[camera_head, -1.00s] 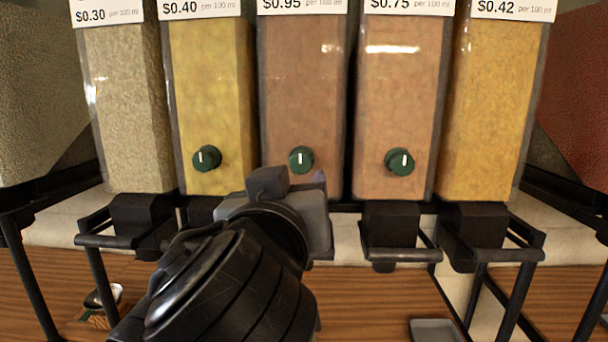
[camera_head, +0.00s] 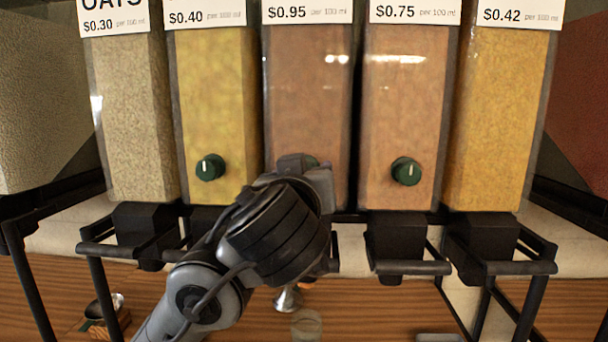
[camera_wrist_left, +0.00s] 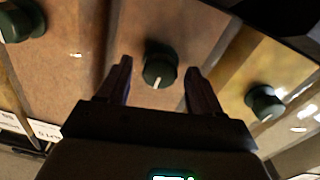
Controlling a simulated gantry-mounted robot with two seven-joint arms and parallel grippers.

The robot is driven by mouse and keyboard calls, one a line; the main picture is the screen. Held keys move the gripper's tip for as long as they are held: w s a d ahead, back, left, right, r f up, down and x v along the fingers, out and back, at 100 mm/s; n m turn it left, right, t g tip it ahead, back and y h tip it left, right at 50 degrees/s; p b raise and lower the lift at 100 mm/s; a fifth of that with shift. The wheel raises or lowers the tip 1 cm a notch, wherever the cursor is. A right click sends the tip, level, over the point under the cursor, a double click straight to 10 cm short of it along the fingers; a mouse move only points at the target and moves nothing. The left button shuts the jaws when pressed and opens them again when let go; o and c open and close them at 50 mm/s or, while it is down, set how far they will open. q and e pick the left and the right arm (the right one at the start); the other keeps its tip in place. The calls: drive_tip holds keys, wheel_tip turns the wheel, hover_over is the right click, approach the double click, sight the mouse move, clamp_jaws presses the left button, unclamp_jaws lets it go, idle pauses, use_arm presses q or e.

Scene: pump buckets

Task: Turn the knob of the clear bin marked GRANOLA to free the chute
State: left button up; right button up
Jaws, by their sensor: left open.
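The middle clear bin (camera_head: 308,110), priced $0.95, holds brown contents; its name is cut off at the top, so I cannot read GRANOLA on any bin. Its dark green knob (camera_head: 311,161) is mostly hidden behind my left gripper in the head view. In the left wrist view that knob (camera_wrist_left: 160,64) has a white mark and sits between the tips of my left gripper (camera_wrist_left: 159,70). The fingers are open, with a gap showing on each side of the knob. The chute below this bin is hidden by my left arm. My right gripper is not in view.
Neighbouring bins carry green knobs, on the $0.40 bin (camera_head: 210,167) and the $0.75 bin (camera_head: 406,171). Black chutes and rails (camera_head: 408,268) jut out below. A metal object (camera_head: 288,299) and a clear round thing (camera_head: 306,325) are on the wooden counter (camera_head: 375,310).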

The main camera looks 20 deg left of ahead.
use_arm(q)
drive_tip(key=shift+w, duration=0.15)
drive_tip(key=c, duration=1.1)
drive_tip(key=shift+o, duration=0.2)
